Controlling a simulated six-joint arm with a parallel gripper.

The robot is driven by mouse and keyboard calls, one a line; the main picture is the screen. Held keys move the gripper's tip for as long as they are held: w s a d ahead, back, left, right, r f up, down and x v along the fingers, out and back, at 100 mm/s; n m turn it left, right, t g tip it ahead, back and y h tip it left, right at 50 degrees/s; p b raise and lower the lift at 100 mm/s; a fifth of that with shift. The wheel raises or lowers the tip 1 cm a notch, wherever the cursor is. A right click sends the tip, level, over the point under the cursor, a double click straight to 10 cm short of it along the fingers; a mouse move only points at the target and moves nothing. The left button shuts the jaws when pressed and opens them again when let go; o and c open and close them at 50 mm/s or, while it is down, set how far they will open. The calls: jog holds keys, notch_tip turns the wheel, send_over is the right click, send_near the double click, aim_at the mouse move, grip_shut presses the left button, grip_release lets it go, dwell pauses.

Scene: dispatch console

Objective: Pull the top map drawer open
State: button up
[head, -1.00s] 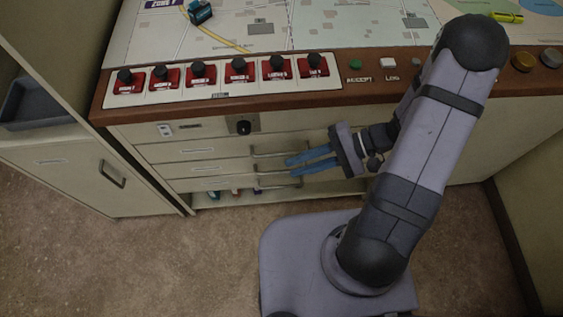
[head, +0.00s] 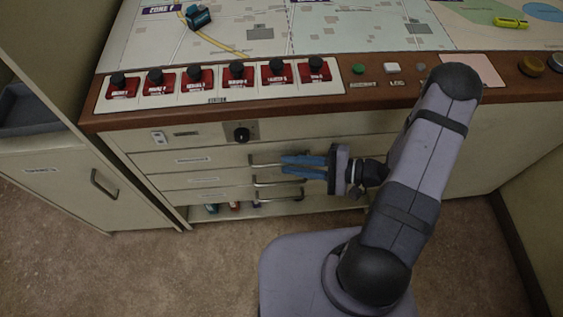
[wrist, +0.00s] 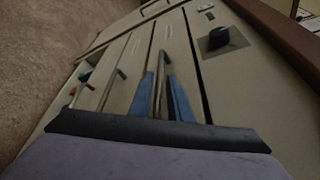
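The top map drawer (head: 220,159) is a cream front with a label, below the black-knob panel, and it looks shut. Its metal bar handle (head: 262,162) is partly hidden by my blue fingers. My gripper (head: 284,164) comes in from the right, level with this handle. In the wrist view the two blue fingers of my gripper (wrist: 162,78) are apart. The handle bar (wrist: 160,74) shows between them, with a small gap beside it. I cannot tell whether either finger touches it.
A lower drawer handle (head: 270,183) sits just below my fingers. A black knob (head: 241,134) is on the panel above. The wooden console edge (head: 300,118) overhangs the drawers. A cabinet (head: 60,185) stands at left. The floor (head: 200,265) in front is clear.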

aim_at(287, 164)
jog(key=shift+x, duration=1.75)
grip_shut()
jog(key=s, duration=0.4)
jog(key=shift+s, duration=0.4)
grip_release()
jog(key=shift+d, duration=0.1)
jog(key=v, duration=0.7)
